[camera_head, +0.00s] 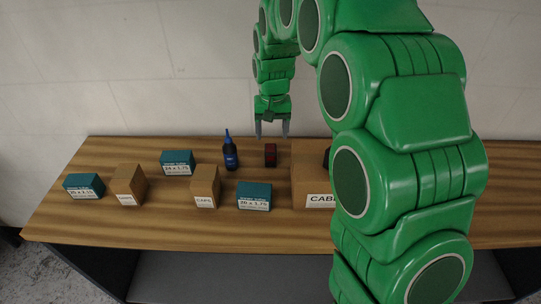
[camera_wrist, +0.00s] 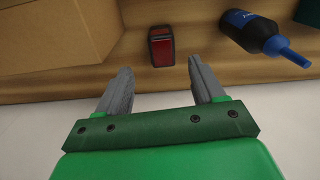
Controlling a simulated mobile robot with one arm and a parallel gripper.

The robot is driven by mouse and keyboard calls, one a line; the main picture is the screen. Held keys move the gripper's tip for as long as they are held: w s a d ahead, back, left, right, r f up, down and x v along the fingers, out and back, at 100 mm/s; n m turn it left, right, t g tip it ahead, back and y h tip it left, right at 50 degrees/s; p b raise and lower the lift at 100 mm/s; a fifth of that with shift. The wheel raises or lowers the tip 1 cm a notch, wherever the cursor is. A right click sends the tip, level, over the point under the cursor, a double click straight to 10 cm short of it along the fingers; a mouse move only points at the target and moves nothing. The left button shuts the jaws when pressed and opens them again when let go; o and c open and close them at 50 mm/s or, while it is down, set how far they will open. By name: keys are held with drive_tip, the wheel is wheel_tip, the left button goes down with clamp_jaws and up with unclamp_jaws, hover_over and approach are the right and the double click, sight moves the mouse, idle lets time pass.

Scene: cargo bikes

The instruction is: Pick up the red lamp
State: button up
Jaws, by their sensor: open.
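The red lamp (camera_head: 270,155) is a small dark block with a red face. It stands near the back of the wooden bench, right of a dark bottle. In the wrist view the red lamp (camera_wrist: 162,47) shows ahead of the fingertips, roughly between their lines. My gripper (camera_head: 272,130) is above the back of the bench, over the lamp and apart from it. Its two grey fingers (camera_wrist: 160,78) are spread, with nothing between them.
The dark bottle with blue cap (camera_head: 230,153) stands close left of the lamp. A large cardboard box (camera_head: 308,176) is close on the right. Several teal boxes (camera_head: 254,196) and small cardboard boxes (camera_head: 205,186) stand further left on the wooden bench (camera_head: 100,225). A pale wall (camera_head: 120,70) rises behind.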

sight(270, 148)
drive_tip(key=shift+w+a+f+m, duration=0.1)
drive_tip(key=shift+a+f+m, duration=0.1)
drive_tip(key=shift+f, duration=0.4)
drive_tip(key=shift+w+a+f+m, duration=0.1)
drive_tip(key=shift+f+m, duration=0.1)
drive_tip(key=shift+f, duration=0.4)
drive_tip(key=shift+s+d+f, duration=0.1)
drive_tip(key=shift+s+f, duration=0.05)
drive_tip(key=shift+f, duration=3.55)
drive_tip(key=c, duration=1.1)
drive_tip(key=shift+r, duration=0.15)
